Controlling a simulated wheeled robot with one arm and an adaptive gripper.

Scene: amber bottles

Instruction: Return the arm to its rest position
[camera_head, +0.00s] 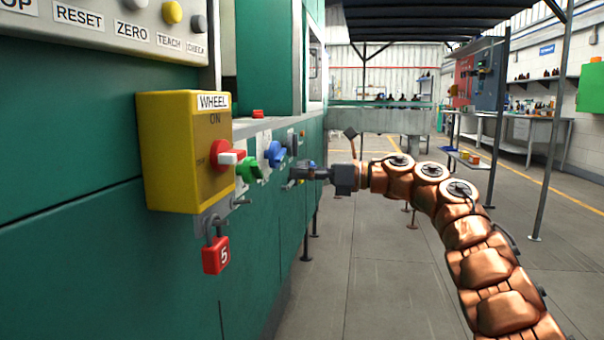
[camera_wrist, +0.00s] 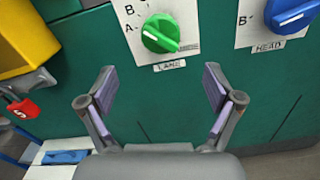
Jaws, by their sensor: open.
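My copper-coloured arm reaches in from the lower right in the head view, towards the green machine panel. My gripper (camera_head: 298,174) is at its end, close to the panel, below and right of the green knob (camera_head: 246,170) and the blue knob (camera_head: 276,153). In the wrist view my gripper (camera_wrist: 160,95) is open, with nothing between its fingers. The green knob labelled LANE (camera_wrist: 160,34) is ahead of the fingers, apart from them. The blue knob labelled HEAD (camera_wrist: 291,14) is at the upper right.
A yellow WHEEL box (camera_head: 175,150) with a red switch (camera_head: 226,155) juts from the panel on the left. A red padlock marked 5 (camera_head: 216,255) hangs below it. The grey floor (camera_head: 375,270) left of my arm is clear. A post (camera_head: 552,130) stands at right.

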